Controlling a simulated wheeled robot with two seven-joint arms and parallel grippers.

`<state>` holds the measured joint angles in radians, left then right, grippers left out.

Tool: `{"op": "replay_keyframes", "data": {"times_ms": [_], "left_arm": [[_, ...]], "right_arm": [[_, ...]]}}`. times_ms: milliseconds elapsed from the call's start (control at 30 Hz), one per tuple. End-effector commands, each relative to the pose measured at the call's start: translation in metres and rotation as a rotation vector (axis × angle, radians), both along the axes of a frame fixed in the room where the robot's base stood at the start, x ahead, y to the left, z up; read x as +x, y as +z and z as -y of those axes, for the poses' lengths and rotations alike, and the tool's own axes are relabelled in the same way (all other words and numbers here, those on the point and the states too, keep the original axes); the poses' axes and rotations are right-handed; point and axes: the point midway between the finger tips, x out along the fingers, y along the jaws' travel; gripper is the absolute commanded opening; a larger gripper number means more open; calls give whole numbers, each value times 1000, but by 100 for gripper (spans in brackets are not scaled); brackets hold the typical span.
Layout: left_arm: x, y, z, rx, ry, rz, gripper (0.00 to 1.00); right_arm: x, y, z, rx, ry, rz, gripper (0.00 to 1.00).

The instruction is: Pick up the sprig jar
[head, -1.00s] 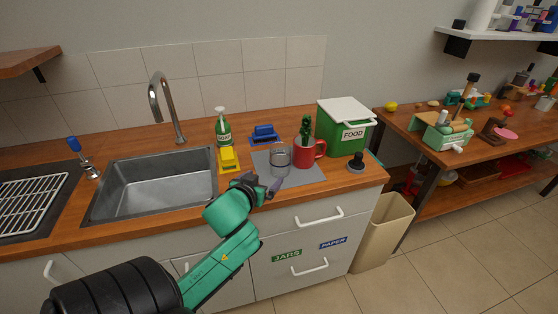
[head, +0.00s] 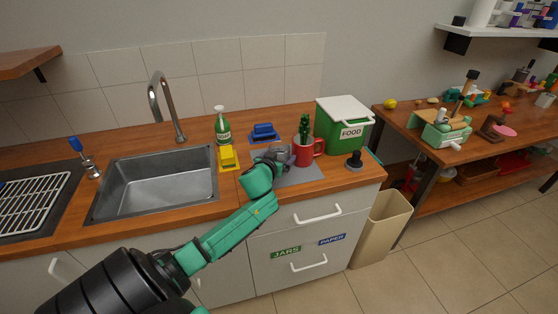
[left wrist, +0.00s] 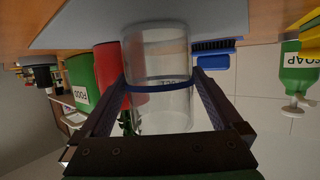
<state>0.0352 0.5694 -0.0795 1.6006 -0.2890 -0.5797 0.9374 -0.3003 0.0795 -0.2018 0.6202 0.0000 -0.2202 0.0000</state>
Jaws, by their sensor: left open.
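A clear glass jar with a dark blue band (left wrist: 160,60) stands on the grey mat (head: 305,177). No sprig is visible inside it. In the head view the jar (head: 284,149) is partly hidden by my left gripper (head: 275,158). In the left wrist view, which is upside down, my left gripper (left wrist: 158,100) is open, with one finger on each side of the jar. I cannot tell whether either finger touches the glass. A green sprig (head: 305,124) shows at the red mug (head: 305,153) just right of the jar. My right gripper is not in view.
A blue brush (head: 264,131) lies behind the jar. A yellow object (head: 228,158) and a green soap bottle (head: 222,128) stand left. A green FOOD bin (head: 341,128) and a dark stopper (head: 354,160) stand right. The sink (head: 155,187) is farther left.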

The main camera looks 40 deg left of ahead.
Motion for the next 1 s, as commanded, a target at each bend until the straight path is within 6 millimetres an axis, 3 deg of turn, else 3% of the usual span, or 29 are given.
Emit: {"op": "replay_keyframes", "data": {"times_ms": [100,300,333,367,567,733,867,1000], "left_arm": [[0,0,0,0,0,0,100],[-1,0,0,0,0,0,24],[0,1,0,0,0,1,22],[-1,1,0,0,0,1,12],[-1,2,0,0,0,1,12],[0,19,0,1,1,5,12],[0,47,0,3,0,7,12],[0,90,0,4,-1,8,12]], "right_arm": [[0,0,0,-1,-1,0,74],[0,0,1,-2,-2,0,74],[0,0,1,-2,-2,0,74],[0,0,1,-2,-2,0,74],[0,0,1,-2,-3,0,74],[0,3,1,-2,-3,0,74],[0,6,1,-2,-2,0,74],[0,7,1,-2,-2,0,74]]}}
